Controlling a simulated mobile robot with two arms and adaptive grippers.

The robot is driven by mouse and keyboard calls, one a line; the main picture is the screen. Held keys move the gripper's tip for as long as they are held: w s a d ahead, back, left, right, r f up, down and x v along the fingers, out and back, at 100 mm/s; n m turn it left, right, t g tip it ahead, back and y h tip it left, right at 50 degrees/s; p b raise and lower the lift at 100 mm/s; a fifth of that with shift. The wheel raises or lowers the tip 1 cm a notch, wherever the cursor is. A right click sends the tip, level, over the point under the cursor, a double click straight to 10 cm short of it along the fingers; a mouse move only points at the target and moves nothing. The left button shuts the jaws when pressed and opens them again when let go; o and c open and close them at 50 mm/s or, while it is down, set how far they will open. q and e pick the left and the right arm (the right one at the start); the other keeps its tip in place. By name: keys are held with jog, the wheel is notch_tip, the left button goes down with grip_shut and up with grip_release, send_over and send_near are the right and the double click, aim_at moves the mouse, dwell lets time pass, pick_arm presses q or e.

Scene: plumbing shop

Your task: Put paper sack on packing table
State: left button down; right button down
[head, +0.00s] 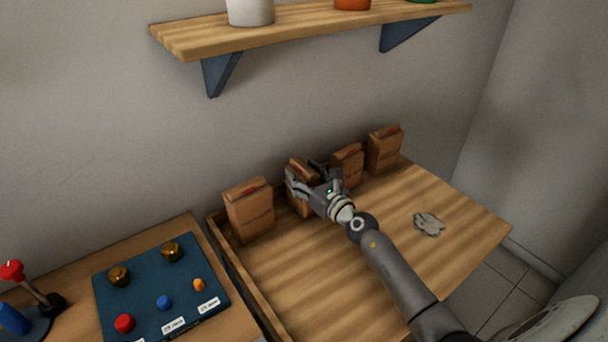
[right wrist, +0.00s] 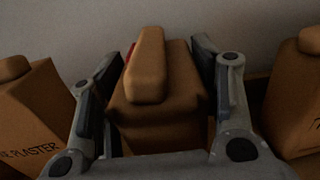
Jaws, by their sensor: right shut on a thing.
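Several brown paper sacks stand in a row along the back of the wooden table (head: 310,285). The leftmost sack (head: 249,208) stands apart from my right gripper. My right gripper (head: 312,178) is shut on the second sack from the left (head: 298,167), which is mostly hidden behind it in the head view. In the right wrist view this sack (right wrist: 160,95) sits upright between the two fingers. Two more sacks, the third (head: 347,165) and the fourth (head: 384,149), stand to its right. I cannot tell which surface is the packing table. My left gripper is not in view.
Neighbouring sacks stand close on both sides in the right wrist view, left (right wrist: 35,115) and right (right wrist: 298,95). A blue board (head: 145,285) with knobs lies at the left. A grey patch (head: 429,224) lies on the table. A wooden shelf (head: 310,30) hangs above.

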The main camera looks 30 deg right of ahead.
jog(key=shift+r, duration=0.3)
jog(key=shift+f, duration=0.1)
jog(key=c, duration=0.9)
grip_release()
jog(key=shift+f, duration=0.3)
jog(key=o, duration=0.5)
jog(key=shift+s, duration=0.1)
jog(key=shift+c, duration=0.2)
jog(key=shift+r, duration=0.1)
jog(key=shift+r, duration=0.2)
jog(key=s+d, duration=0.1)
jog(key=s, duration=1.1)
jog(key=shift+d, duration=0.3)
jog(key=shift+f, duration=0.1)
